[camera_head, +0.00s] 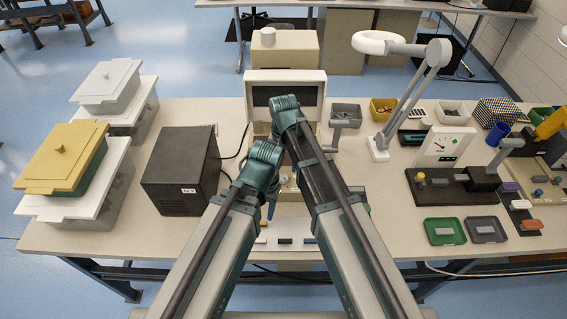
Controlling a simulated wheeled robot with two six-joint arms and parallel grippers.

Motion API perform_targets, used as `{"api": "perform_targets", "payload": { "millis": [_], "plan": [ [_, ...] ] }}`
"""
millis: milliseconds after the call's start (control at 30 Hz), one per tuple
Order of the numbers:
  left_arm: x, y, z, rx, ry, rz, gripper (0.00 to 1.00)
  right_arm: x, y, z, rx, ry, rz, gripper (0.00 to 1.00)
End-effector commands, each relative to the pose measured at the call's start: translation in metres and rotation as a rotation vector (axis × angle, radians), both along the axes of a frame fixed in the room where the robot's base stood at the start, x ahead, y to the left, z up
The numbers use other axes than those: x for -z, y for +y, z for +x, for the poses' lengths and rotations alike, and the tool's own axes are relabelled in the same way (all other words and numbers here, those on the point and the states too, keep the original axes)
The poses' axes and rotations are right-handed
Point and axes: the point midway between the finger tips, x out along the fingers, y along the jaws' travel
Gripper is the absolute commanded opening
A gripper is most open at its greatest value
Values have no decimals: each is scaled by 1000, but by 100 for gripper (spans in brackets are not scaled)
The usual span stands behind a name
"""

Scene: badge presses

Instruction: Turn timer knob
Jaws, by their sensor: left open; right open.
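My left gripper (271,208) points down, low in front of the machine in the middle of the table; it is open, with its fingers small in the picture. My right gripper (279,128) is higher, at the machine's front; it is open and its fingers are mostly hidden by my arm. The machine (285,77) has a pale housing with a dark panel, largely covered by my arms. I cannot make out a timer knob on it. A white box with a round dial (444,145) stands on the right, apart from both grippers.
A dark box (181,170) and lidded containers, one yellow (62,152), stand on the left. A magnifier lamp (379,144) rises right of the middle. A green tray (443,240) and a grey tray (486,238) lie at the front right. Small bins stand behind.

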Motion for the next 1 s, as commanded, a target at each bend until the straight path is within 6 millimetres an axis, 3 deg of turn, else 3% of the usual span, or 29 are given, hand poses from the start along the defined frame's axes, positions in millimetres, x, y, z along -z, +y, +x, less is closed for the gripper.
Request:
{"api": "perform_targets", "payload": {
  "millis": [33, 433, 1000],
  "plan": [
    [-17, 0, 0, 0, 0, 0, 50, -17, 0, 0, 0, 0, 0, 71],
    [-73, 0, 0, 2, 0, 0, 50, -73, 0, 0, 0, 0, 0, 71],
    [-79, 0, 0, 2, 0, 0, 50, -79, 0, 0, 0, 0, 0, 71]
  ]
}}
